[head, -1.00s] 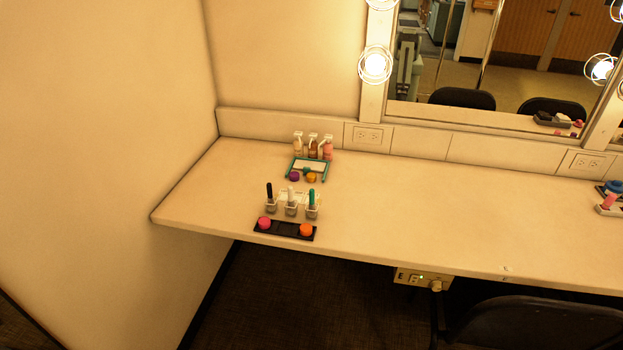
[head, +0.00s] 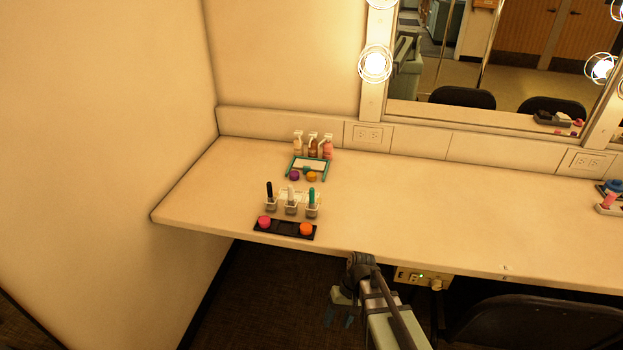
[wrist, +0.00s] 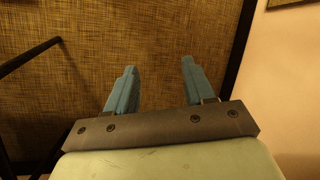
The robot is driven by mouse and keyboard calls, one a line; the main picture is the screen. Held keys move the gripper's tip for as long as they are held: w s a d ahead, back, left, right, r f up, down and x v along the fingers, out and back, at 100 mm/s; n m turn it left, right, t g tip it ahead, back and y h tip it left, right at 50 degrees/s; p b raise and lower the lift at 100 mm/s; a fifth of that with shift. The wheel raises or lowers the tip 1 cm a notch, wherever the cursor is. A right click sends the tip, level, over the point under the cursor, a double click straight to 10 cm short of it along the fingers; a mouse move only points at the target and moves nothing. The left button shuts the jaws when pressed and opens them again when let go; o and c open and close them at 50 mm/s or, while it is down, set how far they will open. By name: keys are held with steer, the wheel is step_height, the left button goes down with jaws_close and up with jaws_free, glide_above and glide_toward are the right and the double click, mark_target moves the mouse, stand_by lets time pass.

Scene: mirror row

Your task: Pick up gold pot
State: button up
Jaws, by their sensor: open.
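The gold pot (head: 311,176) is a small round golden-yellow pot on the counter. It is at the front of a teal-framed tray (head: 291,167), just right of a purple pot (head: 294,175). My gripper (head: 339,320) is below and in front of the counter's front edge, at lower centre of the head view, well apart from the pot. In the wrist view my gripper (wrist: 158,68) shows two blue fingers spread apart with nothing between them. The pot is not in the wrist view.
A dark tray (head: 284,230) holds a pink pot (head: 264,222) and an orange pot (head: 306,229) near the counter edge. Several brushes in holders (head: 291,209) stand behind it. Spray bottles (head: 313,146) stand at the back.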

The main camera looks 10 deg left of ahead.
steer(key=w+a+r+n+y, duration=0.1)
steer(key=w+a+r, duration=0.2)
steer(key=a+r, duration=0.35)
steer(key=w+a+r+n+t, duration=0.1)
steer(key=w+a+r+n, duration=0.15)
steer(key=a+r, duration=0.35)
steer(key=w+a+r+y, duration=0.1)
steer(key=w+a+r, duration=0.2)
steer(key=a+r, duration=0.35)
steer(key=w+a+r+t, duration=0.3)
steer(key=w+a+r, duration=0.2)
steer(key=w+r, duration=0.65)
steer(key=w+a+r+t, duration=0.1)
steer(key=w+r, duration=0.2)
steer(key=w, duration=0.3)
steer(key=w+a+r+t, duration=0.1)
steer(key=w+r+t, duration=0.1)
steer(key=w, duration=0.5)
steer(key=m+t+h, duration=0.1)
steer(key=m+h, duration=0.1)
steer(key=m, duration=0.1)
glide_toward(312, 174)
steer(key=shift+n, duration=0.25)
steer(key=x, duration=0.8)
steer(key=shift+a+f, duration=0.15)
steer(key=shift+f, duration=0.15)
steer(key=shift+c, duration=0.5)
